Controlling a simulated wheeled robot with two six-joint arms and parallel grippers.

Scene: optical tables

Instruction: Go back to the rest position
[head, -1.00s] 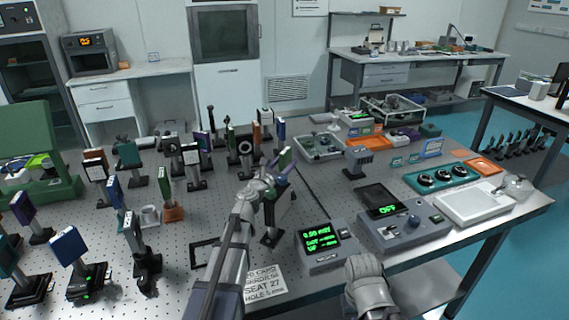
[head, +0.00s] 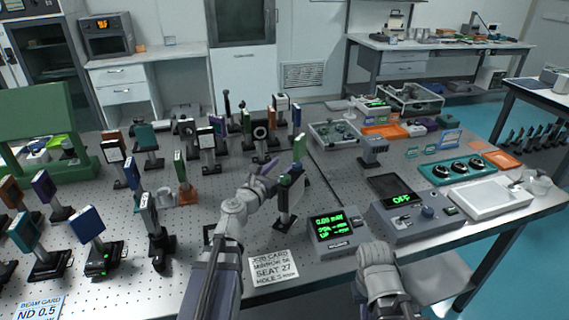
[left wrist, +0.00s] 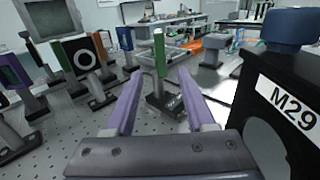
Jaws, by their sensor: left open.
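My left gripper (head: 268,178) is over the perforated optical table (head: 225,190), left of a dark post-mounted plate (head: 291,195). In the left wrist view its two purple fingers (left wrist: 158,98) are apart with nothing between them. Beyond the fingertips stands a green-edged optic on a post (left wrist: 160,55). A black mount labelled M29 (left wrist: 285,105) stands very close at the right of that view. My right arm shows at the bottom centre of the head view, but its gripper does not.
Several post-mounted optics crowd the table's left and back. A card reading SEAT 27 (head: 272,268) lies near the front edge. A green-lettered meter (head: 338,230) and a grey box reading OFF (head: 408,210) stand to the right. A white tray (head: 490,198) lies beyond them.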

